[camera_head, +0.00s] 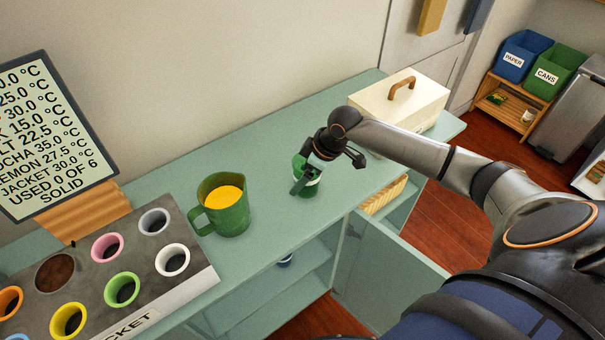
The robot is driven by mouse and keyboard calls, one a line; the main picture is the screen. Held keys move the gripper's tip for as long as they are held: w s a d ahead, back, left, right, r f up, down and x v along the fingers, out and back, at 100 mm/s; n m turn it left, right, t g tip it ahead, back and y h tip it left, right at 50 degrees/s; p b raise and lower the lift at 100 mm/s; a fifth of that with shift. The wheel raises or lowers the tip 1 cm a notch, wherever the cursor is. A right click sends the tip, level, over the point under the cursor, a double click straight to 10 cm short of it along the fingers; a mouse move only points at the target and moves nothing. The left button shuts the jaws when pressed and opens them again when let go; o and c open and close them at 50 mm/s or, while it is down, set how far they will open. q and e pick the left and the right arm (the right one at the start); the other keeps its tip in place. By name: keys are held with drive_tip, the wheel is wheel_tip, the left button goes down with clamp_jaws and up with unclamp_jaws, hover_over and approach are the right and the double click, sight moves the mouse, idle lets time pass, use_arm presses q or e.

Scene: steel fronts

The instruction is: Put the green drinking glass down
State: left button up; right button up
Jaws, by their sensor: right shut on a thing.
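The green drinking glass (309,188) is at the middle of the green counter (265,231), partly hidden by my right gripper. My right gripper (302,180) is shut on the glass from above and from the right. The glass looks upright and at or just above the counter top; I cannot tell whether its base touches. My left gripper is not in view.
A green jug (229,212) with yellow content stands left of the glass. A cup rack (198,283) and a sign (52,130) are at the left. A cream box (425,103) stands behind my right arm. An open cabinet door (382,268) hangs below the counter.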

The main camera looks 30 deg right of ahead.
drive_tip(key=o, duration=1.3)
drive_tip(key=shift+f, duration=0.15)
drive_tip(key=shift+c, duration=0.2)
drive_tip(key=v, duration=1.2)
